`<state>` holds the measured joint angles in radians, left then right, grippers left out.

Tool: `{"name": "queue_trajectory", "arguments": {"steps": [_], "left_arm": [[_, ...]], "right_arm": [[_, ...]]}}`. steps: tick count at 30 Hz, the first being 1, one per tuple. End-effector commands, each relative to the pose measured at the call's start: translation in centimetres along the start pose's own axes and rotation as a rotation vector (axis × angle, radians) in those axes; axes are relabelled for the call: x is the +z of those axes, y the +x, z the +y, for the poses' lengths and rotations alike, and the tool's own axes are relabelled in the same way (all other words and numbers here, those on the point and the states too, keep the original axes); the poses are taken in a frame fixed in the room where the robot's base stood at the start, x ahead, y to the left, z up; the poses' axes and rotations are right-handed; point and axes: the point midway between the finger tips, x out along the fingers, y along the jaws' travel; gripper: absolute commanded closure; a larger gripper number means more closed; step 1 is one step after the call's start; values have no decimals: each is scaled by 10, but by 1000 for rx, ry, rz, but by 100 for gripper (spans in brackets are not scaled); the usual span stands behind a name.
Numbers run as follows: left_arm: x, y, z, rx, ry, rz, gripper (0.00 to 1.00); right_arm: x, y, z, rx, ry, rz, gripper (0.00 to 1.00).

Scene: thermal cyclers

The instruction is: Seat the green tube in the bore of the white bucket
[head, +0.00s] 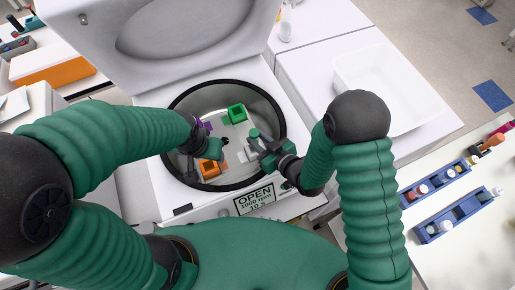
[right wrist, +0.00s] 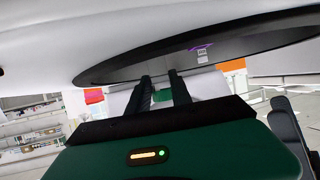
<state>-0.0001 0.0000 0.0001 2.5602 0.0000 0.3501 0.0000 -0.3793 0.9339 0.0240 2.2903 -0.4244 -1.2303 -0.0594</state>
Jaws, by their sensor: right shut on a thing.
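The green tube (head: 254,134) is held upright or nearly so in my right gripper (head: 256,145), over the right side of the open centrifuge bowl. The gripper is shut on it. In the right wrist view the gripper's two dark fingers (right wrist: 161,90) show, with a green patch between them. The white bucket (head: 243,156) seems to sit just below and left of the right gripper, in the bowl. Its bore is not clear, and I cannot tell whether the tube touches it. My left gripper (head: 205,150) is dark, at the bowl's left side near the orange bucket; its jaws are unclear.
The bowl's dark rim (head: 222,82) surrounds everything. A green bucket (head: 237,113), a purple bucket (head: 205,125) and an orange bucket (head: 210,168) sit inside. The raised lid (head: 170,30) stands behind. A white tray (head: 385,85) and blue racks (head: 455,215) lie to the right.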

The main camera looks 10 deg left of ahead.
Motion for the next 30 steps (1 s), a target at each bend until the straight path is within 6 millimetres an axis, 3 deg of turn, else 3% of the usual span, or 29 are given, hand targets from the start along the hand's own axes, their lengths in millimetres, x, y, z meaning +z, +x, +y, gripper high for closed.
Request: {"name": "queue_trajectory", "arguments": {"steps": [3, 9, 10, 15, 25, 30], "left_arm": [[5, 22, 0, 0, 0, 0, 47], [4, 19, 0, 0, 0, 0, 47], [4, 19, 0, 0, 0, 0, 47], [4, 19, 0, 0, 0, 1, 47], [4, 20, 0, 0, 0, 0, 47], [6, 26, 0, 0, 0, 0, 47]], "right_arm": [[26, 11, 0, -1, -1, -1, 100], [23, 10, 0, 0, -1, 1, 100], [24, 10, 0, 0, -1, 1, 73], [24, 10, 0, 0, -1, 0, 53], [24, 7, 0, 1, -1, 0, 53], [25, -22, 1, 3, 0, -1, 53]]}}
